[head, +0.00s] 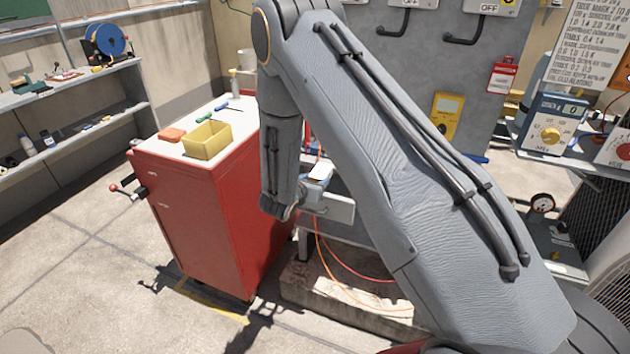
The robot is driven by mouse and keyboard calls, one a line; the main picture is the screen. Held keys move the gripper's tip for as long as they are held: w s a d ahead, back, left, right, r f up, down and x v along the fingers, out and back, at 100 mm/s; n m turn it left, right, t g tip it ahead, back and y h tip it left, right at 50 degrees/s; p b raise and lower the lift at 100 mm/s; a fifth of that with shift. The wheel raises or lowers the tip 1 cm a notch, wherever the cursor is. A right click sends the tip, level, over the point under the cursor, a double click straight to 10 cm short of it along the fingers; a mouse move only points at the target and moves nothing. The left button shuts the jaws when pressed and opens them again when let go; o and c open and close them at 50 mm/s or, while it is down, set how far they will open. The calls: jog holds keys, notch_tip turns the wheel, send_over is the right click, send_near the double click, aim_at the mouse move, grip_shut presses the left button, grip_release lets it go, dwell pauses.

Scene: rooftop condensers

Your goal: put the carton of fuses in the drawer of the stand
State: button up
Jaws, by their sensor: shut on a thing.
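My gripper (304,188) is at the lower end of my forearm, small and partly hidden behind my wrist. It is shut on a small blue carton with a white top (319,172), which I take to be the carton of fuses. The carton is just above or inside the grey drawer (341,209); I cannot tell which, or whether it touches the drawer. The drawer is pulled out from the grey stand (348,233), low beside the red cabinet. My arm hides much of the stand and the drawer's right side.
A red cabinet (200,215) stands just left of the drawer, with a yellow bin (207,140) on top. A grey panel (405,75) with a yellow meter (446,115) rises behind. Orange cables (335,275) hang below the drawer.

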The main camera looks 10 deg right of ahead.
jog(key=shift+f+b, duration=0.3)
jog(key=shift+f, duration=0.15)
jog(key=shift+f, duration=0.15)
jog(key=o, duration=1.1)
